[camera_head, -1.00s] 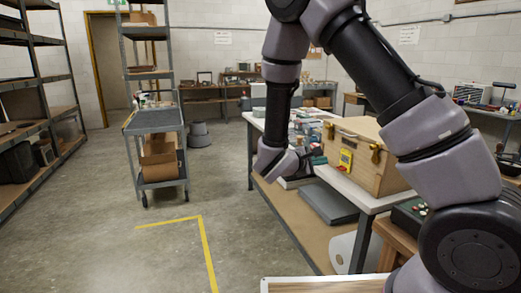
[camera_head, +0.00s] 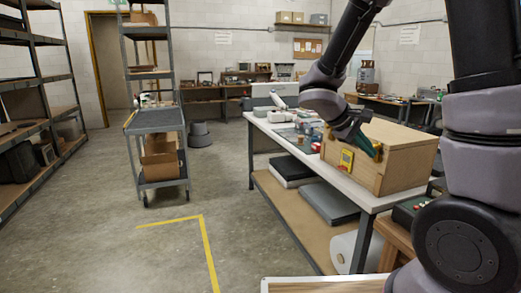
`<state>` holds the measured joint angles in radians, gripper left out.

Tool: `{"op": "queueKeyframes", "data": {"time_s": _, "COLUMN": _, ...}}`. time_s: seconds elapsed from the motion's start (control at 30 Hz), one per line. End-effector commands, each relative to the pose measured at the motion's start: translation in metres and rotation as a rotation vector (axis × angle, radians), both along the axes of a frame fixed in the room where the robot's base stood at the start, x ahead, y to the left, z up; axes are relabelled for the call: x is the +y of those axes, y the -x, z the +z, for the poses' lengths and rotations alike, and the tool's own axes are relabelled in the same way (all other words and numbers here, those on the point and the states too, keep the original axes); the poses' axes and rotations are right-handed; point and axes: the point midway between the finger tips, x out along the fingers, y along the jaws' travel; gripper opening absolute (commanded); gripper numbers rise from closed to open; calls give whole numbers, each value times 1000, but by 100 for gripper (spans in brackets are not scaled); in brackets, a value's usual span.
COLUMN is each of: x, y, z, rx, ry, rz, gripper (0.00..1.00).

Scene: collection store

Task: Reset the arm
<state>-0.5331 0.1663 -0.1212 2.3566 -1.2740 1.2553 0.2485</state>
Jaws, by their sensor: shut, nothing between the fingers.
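My gripper (camera_head: 374,151) is in front of the wooden box, at the upper front of it in the picture. Its dark fingers point down and to the right, and it is shut and empty. Whether it touches the box cannot be told from this view. My arm comes down from the top of the picture above the box, with another part of it along the right side. The wooden box (camera_head: 408,164) stands closed on the white-topped workbench (camera_head: 300,153), with a yellow tag (camera_head: 346,159) on its front.
Small items crowd the bench behind the box. Dark flat cases (camera_head: 328,203) and a white roll (camera_head: 345,249) lie on its lower shelf. A grey trolley (camera_head: 154,121) stands left of centre, shelving (camera_head: 40,85) at far left. The floor (camera_head: 110,235) between is open.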

Motion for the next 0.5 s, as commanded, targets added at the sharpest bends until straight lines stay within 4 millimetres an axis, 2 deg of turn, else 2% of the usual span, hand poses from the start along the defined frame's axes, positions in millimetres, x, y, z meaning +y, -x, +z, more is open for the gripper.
{"op": "queueKeyframes", "data": {"time_s": 0.03, "x": -6, "y": 13, "z": 12, "rx": -28, "ry": -86, "rz": -69, "gripper": 0}}
{"op": "queueKeyframes", "data": {"time_s": 0.17, "x": -7, "y": 46, "z": 32, "rx": -94, "ry": -316, "rz": -222, "gripper": 0}}
{"op": "queueKeyframes", "data": {"time_s": 0.3, "x": 2, "y": 74, "z": 57, "rx": -198, "ry": -564, "rz": -353, "gripper": 0}}
{"op": "queueKeyframes", "data": {"time_s": 0.5, "x": 23, "y": 101, "z": 103, "rx": -401, "ry": -902, "rz": -477, "gripper": 0}}
